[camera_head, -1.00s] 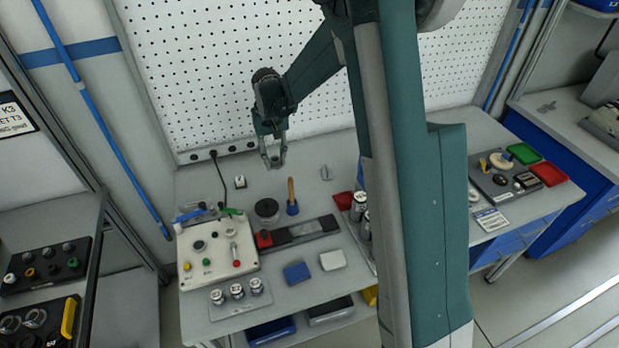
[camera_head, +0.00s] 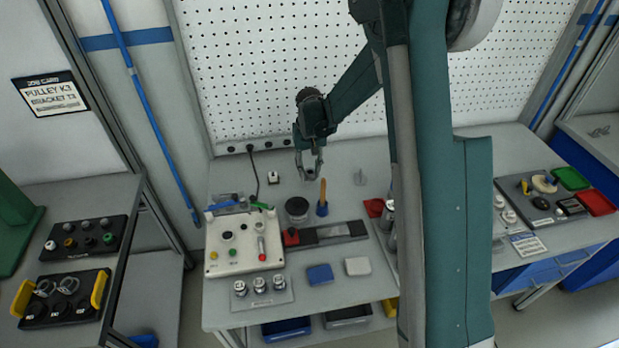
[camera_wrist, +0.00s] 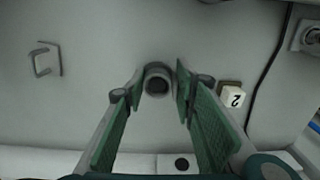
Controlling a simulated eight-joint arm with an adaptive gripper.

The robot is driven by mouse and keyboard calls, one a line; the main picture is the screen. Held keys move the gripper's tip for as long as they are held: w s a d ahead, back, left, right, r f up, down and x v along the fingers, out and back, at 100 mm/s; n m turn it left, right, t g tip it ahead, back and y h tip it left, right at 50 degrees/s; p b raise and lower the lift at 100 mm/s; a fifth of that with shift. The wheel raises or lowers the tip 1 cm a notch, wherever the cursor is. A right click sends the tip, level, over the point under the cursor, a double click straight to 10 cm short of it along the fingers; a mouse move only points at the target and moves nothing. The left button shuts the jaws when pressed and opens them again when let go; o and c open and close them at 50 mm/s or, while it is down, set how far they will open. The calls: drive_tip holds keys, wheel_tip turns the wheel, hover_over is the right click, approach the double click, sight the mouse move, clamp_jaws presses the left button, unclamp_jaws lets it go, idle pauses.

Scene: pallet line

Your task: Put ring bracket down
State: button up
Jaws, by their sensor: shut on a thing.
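My gripper (camera_head: 310,174) is over the back part of the bench, between a white block and a wooden-handled tool. In the wrist view my gripper (camera_wrist: 155,97) has its green-padded fingers either side of a dark grey ring-shaped part, the ring bracket (camera_wrist: 147,72), at the fingertips. Its round opening faces the camera.
A white block marked 2 (camera_wrist: 231,95) and a thin U-shaped piece (camera_wrist: 45,60) lie on either side. The wooden-handled tool (camera_head: 322,198), a dark round container (camera_head: 297,208) and a control box (camera_head: 243,243) stand nearer the front. A pegboard (camera_head: 300,80) rises behind.

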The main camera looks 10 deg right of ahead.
sight(309, 173)
drive_tip(key=shift+f, duration=1.75)
drive_tip(key=shift+f, duration=0.15)
drive_tip(key=o, duration=1)
drive_tip(key=shift+c, duration=0.2)
wheel_tip(309, 173, up, 12)
drive_tip(key=shift+r, duration=0.2)
